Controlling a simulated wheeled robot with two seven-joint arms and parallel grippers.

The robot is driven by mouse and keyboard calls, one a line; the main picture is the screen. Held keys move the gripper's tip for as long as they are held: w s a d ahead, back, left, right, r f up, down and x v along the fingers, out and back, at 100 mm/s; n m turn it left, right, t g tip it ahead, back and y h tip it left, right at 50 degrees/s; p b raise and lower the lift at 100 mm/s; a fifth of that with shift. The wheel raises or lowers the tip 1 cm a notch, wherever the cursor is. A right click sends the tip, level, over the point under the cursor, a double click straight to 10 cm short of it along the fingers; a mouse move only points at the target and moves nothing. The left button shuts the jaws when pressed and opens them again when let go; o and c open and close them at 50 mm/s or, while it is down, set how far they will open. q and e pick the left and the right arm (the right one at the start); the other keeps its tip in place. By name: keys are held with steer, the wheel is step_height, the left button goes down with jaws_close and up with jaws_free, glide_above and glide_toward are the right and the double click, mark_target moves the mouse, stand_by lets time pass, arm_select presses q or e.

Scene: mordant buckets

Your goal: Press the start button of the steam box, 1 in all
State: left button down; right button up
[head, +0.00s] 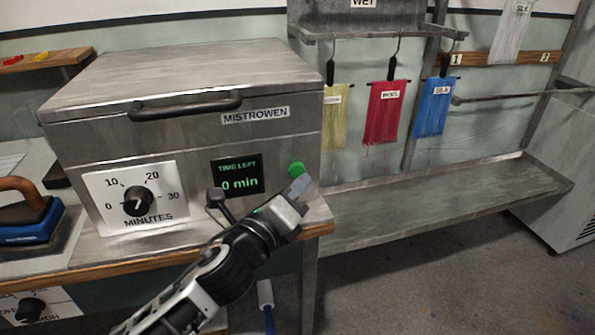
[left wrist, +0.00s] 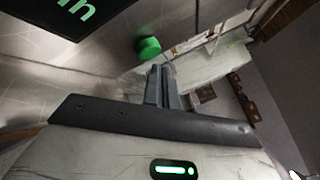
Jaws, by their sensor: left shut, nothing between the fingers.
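The steam box (head: 190,100) is a grey metal box with a closed lid, labelled MISTROWEN. Its green start button (head: 296,169) is on the front at the right, beside a display (head: 238,176) reading "TIME LEFT 0 min". A minutes dial (head: 138,201) is at the left of the front. My left gripper (head: 299,186) is shut and empty, its tips just below and in front of the button. In the left wrist view the green button (left wrist: 149,48) is above and slightly left of the shut fingers (left wrist: 162,70); I cannot tell if they touch. My right gripper is not in view.
A blue iron (head: 28,222) stands on the bench left of the box. Yellow, red (head: 388,112) and blue (head: 433,106) hanks hang from a rail at the right, above a metal trough (head: 430,205). The floor at the lower right is clear.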

arm_select(q)
steer(key=shift+w, duration=0.15)
steer(key=shift+w+a, duration=0.15)
steer(key=shift+w, duration=0.1)
steer(key=shift+w+a, duration=0.15)
steer(key=shift+w, duration=0.35)
stand_by(0.8)
steer(key=shift+s+p, duration=0.1)
steer(key=shift+p, duration=0.2)
steer(key=shift+s+d, duration=0.25)
steer(key=shift+s, duration=0.55)
steer(key=s, duration=0.1)
steer(key=s+d, duration=0.1)
steer(key=s, duration=0.1)
steer(key=s+p, duration=0.1)
steer(key=shift+s+d, duration=0.3)
steer(key=shift+s, duration=0.1)
